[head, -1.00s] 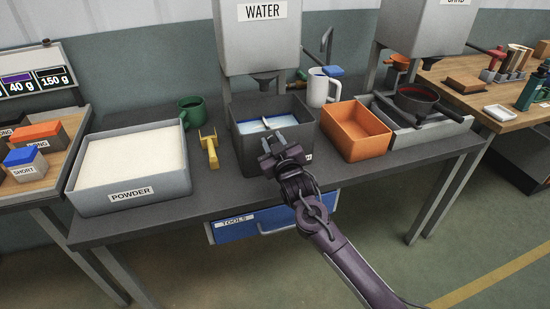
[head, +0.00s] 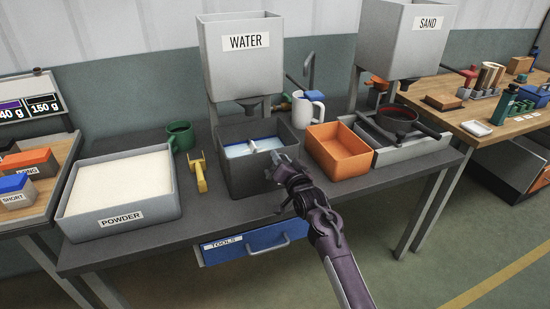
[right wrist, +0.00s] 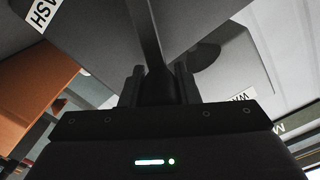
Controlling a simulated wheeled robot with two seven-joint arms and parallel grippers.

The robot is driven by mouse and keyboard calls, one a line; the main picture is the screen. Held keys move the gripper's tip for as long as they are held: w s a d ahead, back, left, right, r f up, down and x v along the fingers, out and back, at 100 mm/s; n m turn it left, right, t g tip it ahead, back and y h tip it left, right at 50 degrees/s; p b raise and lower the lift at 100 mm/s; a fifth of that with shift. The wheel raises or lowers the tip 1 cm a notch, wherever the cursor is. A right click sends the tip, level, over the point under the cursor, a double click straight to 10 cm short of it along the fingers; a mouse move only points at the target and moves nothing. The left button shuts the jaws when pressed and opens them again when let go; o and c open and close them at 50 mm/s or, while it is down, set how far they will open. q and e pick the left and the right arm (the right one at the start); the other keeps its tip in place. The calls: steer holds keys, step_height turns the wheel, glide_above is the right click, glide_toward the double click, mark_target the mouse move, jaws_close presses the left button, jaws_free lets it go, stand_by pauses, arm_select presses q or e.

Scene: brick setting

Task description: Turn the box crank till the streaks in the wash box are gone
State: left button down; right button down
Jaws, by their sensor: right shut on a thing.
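The wash box (head: 240,182) is a dark grey open box under the water hopper, holding pale liquid (head: 240,150) with blue and white areas. Whether streaks remain is hard to tell at this size. A light rod shows above the liquid near the middle. My right gripper (head: 277,172) is at the box's front right. In the right wrist view, my right gripper (right wrist: 160,85) is shut on the dark crank handle (right wrist: 160,88), with a dark bar (right wrist: 149,35) running up from it. In the head view the gripper mostly hides the handle. My left gripper is out of view.
An orange bin (head: 337,150) stands close to the right of the box. A yellow tool (head: 200,175), a powder tray (head: 122,190) and a green mug (head: 180,136) are to the left. A white mug (head: 307,110) stands behind. The water hopper (head: 242,60) hangs above.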

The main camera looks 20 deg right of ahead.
steer(key=shift+d+f+m, duration=0.45)
steer(key=shift+d+m, duration=0.05)
steer(key=shift+m, duration=0.45)
steer(key=shift+d+f+m, duration=0.45)
steer(key=shift+d+m, duration=0.1)
steer(key=shift+m, duration=0.45)
steer(key=shift+d+f+m, duration=0.45)
steer(key=shift+d+m, duration=0.05)
steer(key=shift+m, duration=0.45)
steer(key=c, duration=1.1)
jaws_free()
steer(key=shift+w, duration=0.1)
steer(key=s, duration=0.8)
steer(key=shift+d, duration=0.15)
